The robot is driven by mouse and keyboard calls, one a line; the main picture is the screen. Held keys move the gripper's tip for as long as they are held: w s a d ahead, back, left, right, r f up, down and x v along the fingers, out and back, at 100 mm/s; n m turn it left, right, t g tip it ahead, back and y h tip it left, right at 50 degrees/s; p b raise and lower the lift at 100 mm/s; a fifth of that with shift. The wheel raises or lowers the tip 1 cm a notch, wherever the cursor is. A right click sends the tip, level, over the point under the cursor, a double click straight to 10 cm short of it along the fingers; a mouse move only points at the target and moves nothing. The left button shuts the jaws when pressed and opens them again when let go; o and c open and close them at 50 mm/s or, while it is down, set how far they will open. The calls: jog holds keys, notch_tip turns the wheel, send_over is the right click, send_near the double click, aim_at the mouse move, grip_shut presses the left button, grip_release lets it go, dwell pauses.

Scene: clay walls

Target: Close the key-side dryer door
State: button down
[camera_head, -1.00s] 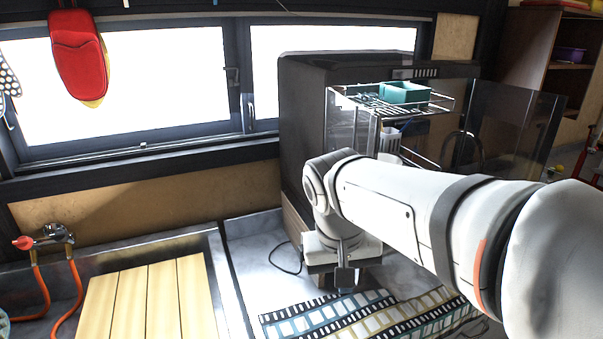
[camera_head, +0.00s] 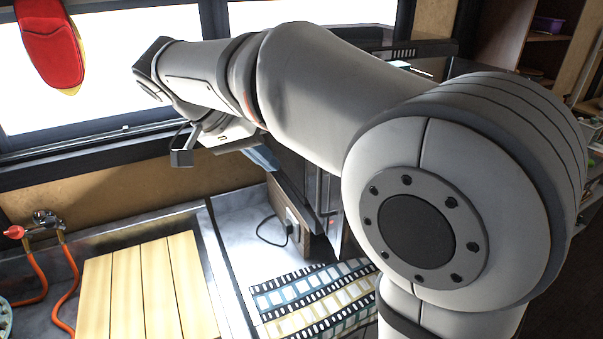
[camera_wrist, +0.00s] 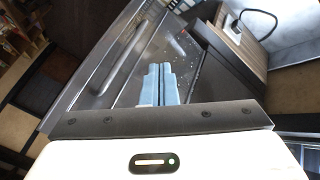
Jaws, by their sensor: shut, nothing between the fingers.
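The dryer (camera_head: 436,48) is a dark cabinet by the window, mostly hidden behind my arm in the head view. A narrow part of its dark, glossy front panel (camera_head: 312,190) shows below the arm. My gripper (camera_head: 264,157) is at the dryer's left side, with its bluish fingers pointing toward it. In the wrist view the fingers (camera_wrist: 158,85) are shut together and empty, in front of a dark glossy panel with a metal edge (camera_wrist: 112,65). I cannot tell whether they touch it. Which door is the key-side one, and how far it stands open, is hidden.
A patterned film-strip mat (camera_head: 318,298) lies on the counter below the dryer. A wooden board (camera_head: 150,290) and a tap with an orange hose (camera_head: 42,225) are at the sink on the left. A red mitt (camera_head: 48,45) hangs by the window. A cord (camera_head: 268,232) lies on the counter.

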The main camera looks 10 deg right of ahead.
jog(key=s+d+f+p, duration=0.1)
jog(key=d+f, duration=0.2)
jog(key=d, duration=0.3)
jog(key=shift+f+p, duration=0.3)
jog(key=shift+s+d, duration=0.1)
jog(key=shift+s, duration=0.05)
